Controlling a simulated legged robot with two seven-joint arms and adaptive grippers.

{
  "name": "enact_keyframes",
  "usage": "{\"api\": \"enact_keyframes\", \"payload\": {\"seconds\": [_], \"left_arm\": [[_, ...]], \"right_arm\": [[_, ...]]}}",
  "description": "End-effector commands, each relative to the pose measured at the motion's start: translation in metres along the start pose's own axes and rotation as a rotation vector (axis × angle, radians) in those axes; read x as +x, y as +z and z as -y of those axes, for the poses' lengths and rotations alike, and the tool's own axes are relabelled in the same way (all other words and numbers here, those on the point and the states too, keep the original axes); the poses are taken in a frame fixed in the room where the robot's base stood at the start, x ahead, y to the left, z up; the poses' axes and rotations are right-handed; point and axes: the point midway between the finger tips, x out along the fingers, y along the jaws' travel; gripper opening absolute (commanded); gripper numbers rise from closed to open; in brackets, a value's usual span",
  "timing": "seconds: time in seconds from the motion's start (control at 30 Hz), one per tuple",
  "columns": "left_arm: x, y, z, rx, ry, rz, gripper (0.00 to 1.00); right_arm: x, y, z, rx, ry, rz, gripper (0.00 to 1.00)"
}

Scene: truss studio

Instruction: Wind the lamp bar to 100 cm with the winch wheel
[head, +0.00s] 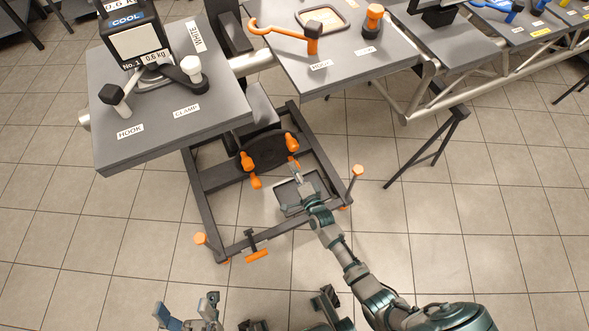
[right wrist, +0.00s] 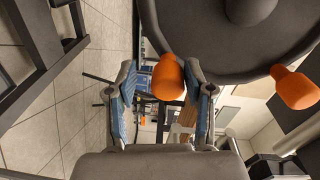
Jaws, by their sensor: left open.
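The winch wheel (head: 265,151) is a dark disc with orange knobs, on a black frame below the tables in the head view. In the right wrist view the wheel (right wrist: 215,45) fills the top right. My right gripper (head: 295,170) is at the wheel's right side. In the right wrist view its fingers (right wrist: 160,80) stand apart on either side of one orange knob (right wrist: 168,78), with a gap on the left; I cannot tell if the right finger touches it. My left gripper (head: 187,308) is open and empty at the bottom edge. I cannot identify the lamp bar.
The black floor frame (head: 205,222) carries orange-topped posts (head: 357,171) and an orange T-handle (head: 257,255). Above it, the left table (head: 150,137) holds a hook and a clamp, and the right table (head: 345,75) more tagged parts. Tiled floor around the frame is clear.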

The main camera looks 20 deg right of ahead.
Motion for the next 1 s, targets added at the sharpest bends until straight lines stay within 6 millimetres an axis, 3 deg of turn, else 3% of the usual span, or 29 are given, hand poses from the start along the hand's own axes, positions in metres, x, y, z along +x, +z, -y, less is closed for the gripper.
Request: {"api": "enact_keyframes", "payload": {"seconds": [0.03, 0.57, 1.0], "left_arm": [[-0.001, 0.001, 0.0, 0.0, 0.0, 0.002, 0.73], [0.0, -0.002, 0.0, 0.002, -0.001, 0.0, 0.73], [0.0, -0.002, 0.0, 0.001, 0.0, -0.001, 0.73]], "right_arm": [[-0.003, 0.002, -0.007, 0.0, 0.013, 0.003, 0.6], [-0.007, 0.001, 0.002, 0.0, -0.004, 0.0, 0.6], [-0.095, 0.001, -0.002, 0.0, 0.001, 0.001, 0.6]]}}
